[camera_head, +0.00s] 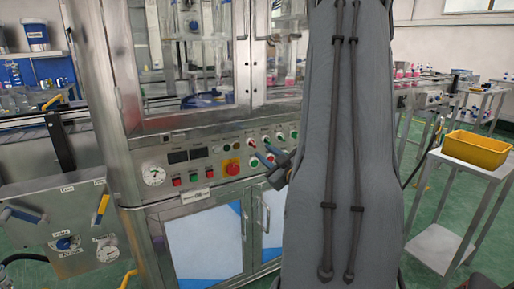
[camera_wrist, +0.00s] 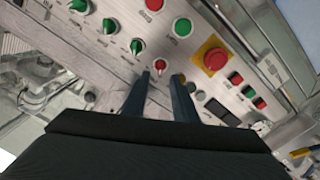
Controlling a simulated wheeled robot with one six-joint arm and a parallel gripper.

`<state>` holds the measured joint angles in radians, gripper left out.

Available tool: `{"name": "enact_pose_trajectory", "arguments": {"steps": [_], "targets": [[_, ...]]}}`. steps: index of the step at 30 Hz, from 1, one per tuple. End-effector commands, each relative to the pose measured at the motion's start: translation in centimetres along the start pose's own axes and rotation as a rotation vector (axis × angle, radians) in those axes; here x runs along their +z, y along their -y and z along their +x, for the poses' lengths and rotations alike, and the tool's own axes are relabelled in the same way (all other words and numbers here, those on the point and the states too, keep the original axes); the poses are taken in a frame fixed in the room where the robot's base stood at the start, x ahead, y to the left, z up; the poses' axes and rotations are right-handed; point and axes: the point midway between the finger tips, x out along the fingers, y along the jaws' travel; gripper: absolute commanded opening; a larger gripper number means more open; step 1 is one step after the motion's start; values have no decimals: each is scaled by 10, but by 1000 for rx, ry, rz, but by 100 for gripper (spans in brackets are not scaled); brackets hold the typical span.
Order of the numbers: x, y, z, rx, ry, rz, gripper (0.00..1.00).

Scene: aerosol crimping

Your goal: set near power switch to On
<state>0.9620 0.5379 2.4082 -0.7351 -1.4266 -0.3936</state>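The control panel (camera_head: 210,160) runs across the front of the steel cabinet. A small red knob (camera_wrist: 160,65) on it lies just beyond and between the fingertips of my gripper (camera_wrist: 158,80) in the wrist view. Several green knobs (camera_wrist: 136,46) are in a row to its left. The labels are too small to read, so I cannot tell which knob is the near power switch. My gripper (camera_head: 266,157) is open, with two dark fingers apart and nothing seen between them. It is close to the panel in the head view; contact with the knob cannot be told.
A red emergency stop on a yellow plate (camera_wrist: 215,59) is right of my fingers, with red and green buttons (camera_wrist: 248,91) beyond. My arm hides the cabinet's right part in the head view. A yellow bin (camera_head: 477,149) stands on a side table at right.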

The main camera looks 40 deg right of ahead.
Motion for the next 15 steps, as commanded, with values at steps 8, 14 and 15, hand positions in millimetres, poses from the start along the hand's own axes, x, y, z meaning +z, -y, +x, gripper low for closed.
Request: {"name": "enact_pose_trajectory", "arguments": {"steps": [8,14,15], "targets": [[-1,2,44,-3,-1,0,26],[-1,1,61,-2,0,0,26],[-1,1,63,-1,1,0,26]]}}
